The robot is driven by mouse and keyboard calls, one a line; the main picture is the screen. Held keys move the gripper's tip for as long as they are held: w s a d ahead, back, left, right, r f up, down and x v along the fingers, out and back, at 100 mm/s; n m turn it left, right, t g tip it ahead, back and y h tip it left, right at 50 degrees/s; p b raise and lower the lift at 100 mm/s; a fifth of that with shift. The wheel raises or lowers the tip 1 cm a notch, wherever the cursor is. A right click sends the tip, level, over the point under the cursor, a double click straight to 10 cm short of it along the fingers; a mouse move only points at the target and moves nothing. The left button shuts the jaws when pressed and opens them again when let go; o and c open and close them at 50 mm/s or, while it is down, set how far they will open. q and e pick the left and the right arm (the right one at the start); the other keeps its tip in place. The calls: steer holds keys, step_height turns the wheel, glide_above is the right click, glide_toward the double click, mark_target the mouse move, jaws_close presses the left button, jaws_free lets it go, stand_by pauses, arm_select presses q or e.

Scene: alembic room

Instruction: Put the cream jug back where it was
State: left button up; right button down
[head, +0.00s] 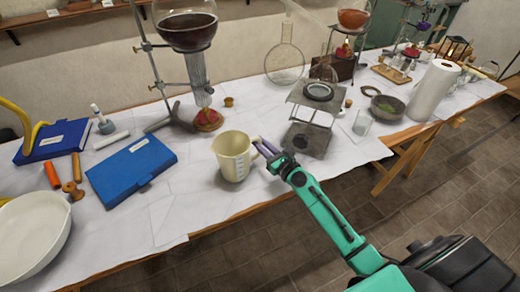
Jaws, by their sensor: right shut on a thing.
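The cream jug (232,160) is a cream-coloured measuring jug with marks on its side. It stands upright at the front middle of the white-covered table, or just above it; I cannot tell which. My right gripper (268,149) is shut on the jug at its handle, on the jug's right side. The gripper's fingers partly hide the handle. My left gripper is not in the head view.
A blue book (132,168) lies left of the jug, and a white bowl (32,232) stands at the front left. A metal stand (308,130) is close right of my gripper. A round flask of dark liquid (186,26) is behind. White cloth is bare in front-left of the jug.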

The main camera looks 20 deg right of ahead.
steer(key=c, duration=0.8)
jaws_free()
steer(key=shift+c, duration=0.2)
steer(key=shift+s+r, duration=0.1)
steer(key=shift+s, duration=0.05)
steer(key=b+v, duration=0.3)
steer(key=v, duration=0.8)
steer(key=shift+s+b, duration=0.35)
steer(key=shift+d, duration=0.1)
